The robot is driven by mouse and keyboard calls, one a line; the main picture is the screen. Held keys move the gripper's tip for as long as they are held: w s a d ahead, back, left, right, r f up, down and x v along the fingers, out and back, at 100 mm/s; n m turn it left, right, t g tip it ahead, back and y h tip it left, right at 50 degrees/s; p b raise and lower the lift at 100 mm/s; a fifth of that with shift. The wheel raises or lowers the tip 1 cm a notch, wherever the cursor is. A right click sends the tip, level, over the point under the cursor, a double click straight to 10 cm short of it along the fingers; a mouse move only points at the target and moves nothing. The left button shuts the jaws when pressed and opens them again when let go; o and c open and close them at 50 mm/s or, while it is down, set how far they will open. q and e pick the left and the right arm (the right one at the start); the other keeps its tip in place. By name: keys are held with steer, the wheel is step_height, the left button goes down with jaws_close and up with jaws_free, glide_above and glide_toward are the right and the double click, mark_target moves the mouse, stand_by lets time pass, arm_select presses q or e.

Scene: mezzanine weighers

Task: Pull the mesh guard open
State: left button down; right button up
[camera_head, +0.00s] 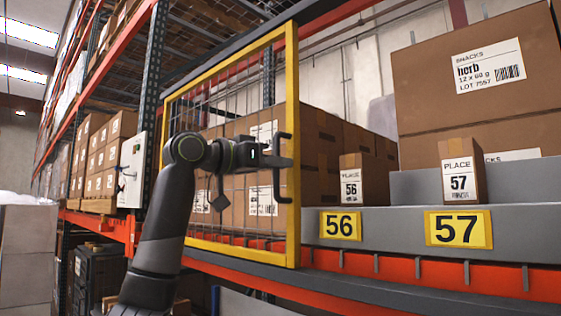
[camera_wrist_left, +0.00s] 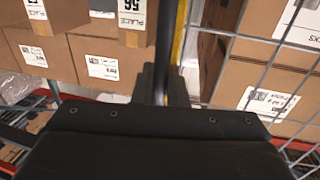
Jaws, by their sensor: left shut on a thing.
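The mesh guard (camera_head: 293,110) is a yellow-framed panel of grey wire mesh in front of the shelf, left of the place 56 box in the head view. It stands at an angle to the shelf front. A dark upright bar handle (camera_head: 279,185) is fixed on its right frame post. My left gripper (camera_head: 277,162) is at this handle, shut on it. In the left wrist view the handle (camera_wrist_left: 166,45) runs down between the fingers, with the yellow post just behind it and the mesh to the right. My right gripper is in neither view.
Small boxes marked 56 (camera_head: 362,180) and 57 (camera_head: 463,170) stand on the grey ledge right of the guard. Large cartons (camera_head: 470,90) stand behind. A white box (camera_head: 131,170) hangs on the rack to the left.

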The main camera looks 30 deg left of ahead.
arm_select(q)
steer(key=c, duration=1.6)
jaws_free()
steer(key=shift+o, duration=0.2)
steer(key=shift+s, duration=0.2)
steer(key=b+v, duration=0.6)
steer(key=v, duration=1.1)
steer(key=shift+b, duration=0.35)
steer(key=shift+a, duration=0.1)
